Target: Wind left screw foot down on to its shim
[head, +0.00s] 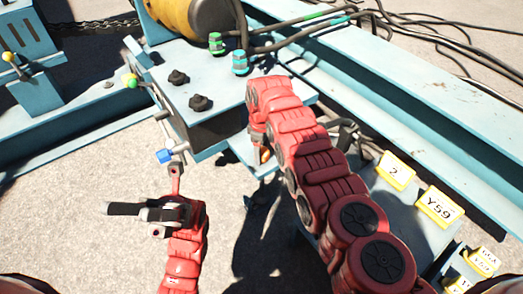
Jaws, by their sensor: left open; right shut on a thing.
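My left gripper (166,200) is at the lower left, open, with no object seen between its fingers. It is in front of the blue machine block (215,75), close below a blue-tipped lever (164,156). My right arm (320,165) reaches up across the middle to the block's right front corner. My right gripper (265,153) is mostly hidden behind its own arm there. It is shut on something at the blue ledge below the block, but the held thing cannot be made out. I cannot pick out the left screw foot or its shim.
Two hose couplings, green (216,43) and blue (240,62), stand on the block. A blue beam (400,90) runs along the right. Yellow tags (396,171) sit at the lower right. Dark cables (440,45) lie at the back. Bare concrete (80,215) is free at the left.

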